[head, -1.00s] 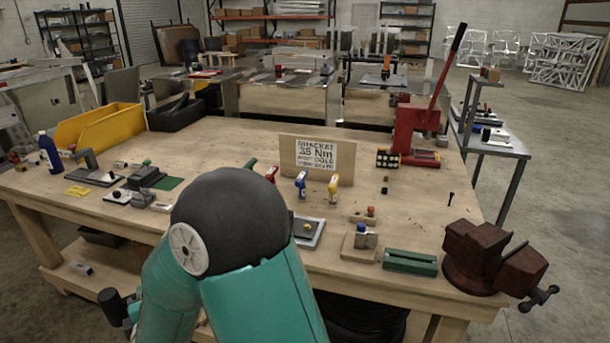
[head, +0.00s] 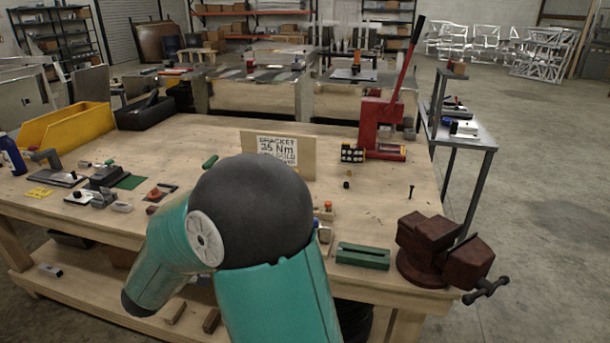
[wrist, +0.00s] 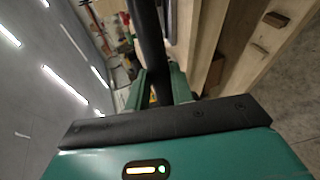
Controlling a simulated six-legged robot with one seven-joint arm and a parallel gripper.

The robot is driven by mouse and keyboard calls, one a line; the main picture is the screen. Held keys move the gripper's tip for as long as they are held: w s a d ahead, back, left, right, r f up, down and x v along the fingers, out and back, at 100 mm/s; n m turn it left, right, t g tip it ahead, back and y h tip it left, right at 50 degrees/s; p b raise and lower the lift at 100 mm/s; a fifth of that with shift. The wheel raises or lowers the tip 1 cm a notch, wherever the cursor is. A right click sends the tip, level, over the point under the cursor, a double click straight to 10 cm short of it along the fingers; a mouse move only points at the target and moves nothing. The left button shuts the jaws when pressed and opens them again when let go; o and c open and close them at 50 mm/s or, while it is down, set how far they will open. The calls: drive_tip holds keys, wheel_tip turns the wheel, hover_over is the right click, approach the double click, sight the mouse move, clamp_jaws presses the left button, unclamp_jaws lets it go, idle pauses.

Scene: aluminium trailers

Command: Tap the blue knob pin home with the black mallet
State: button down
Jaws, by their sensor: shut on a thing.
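In the wrist view my gripper (wrist: 160,88) is shut on a long black bar, which looks like the handle of the black mallet (wrist: 150,40). The bar runs up and out of the top of the picture, and I cannot make out the mallet's head. In the head view my gripper is hidden behind my arm. The blue knob pin (head: 317,224) shows only as a sliver at the right edge of my arm.
A green block (head: 362,256) and a dark red vise (head: 437,252) stand right of the pin. An orange knob (head: 328,206) is just behind it. A sign board (head: 307,155) and a red press (head: 380,125) stand farther back. The bench's right middle is mostly clear.

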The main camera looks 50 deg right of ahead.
drive_tip(key=s+d+r+m+g+y, duration=0.25)
drive_tip(key=s+d+m+g, duration=0.5)
drive_tip(key=d, duration=0.45)
drive_tip(key=s+d+r+m+g+y, duration=0.2)
drive_tip(key=s+d+m+g+y, duration=0.3)
drive_tip(key=s+d+m, duration=0.5)
drive_tip(key=s+d+r+m+t+y, duration=0.3)
drive_tip(key=d+r+m+t, duration=0.2)
drive_tip(key=r+m, duration=0.5)
drive_tip(key=shift+d+r+t, duration=0.35)
drive_tip(key=shift+d+r, duration=0.1)
drive_tip(key=shift+d, duration=0.55)
drive_tip(key=shift+s, duration=0.2)
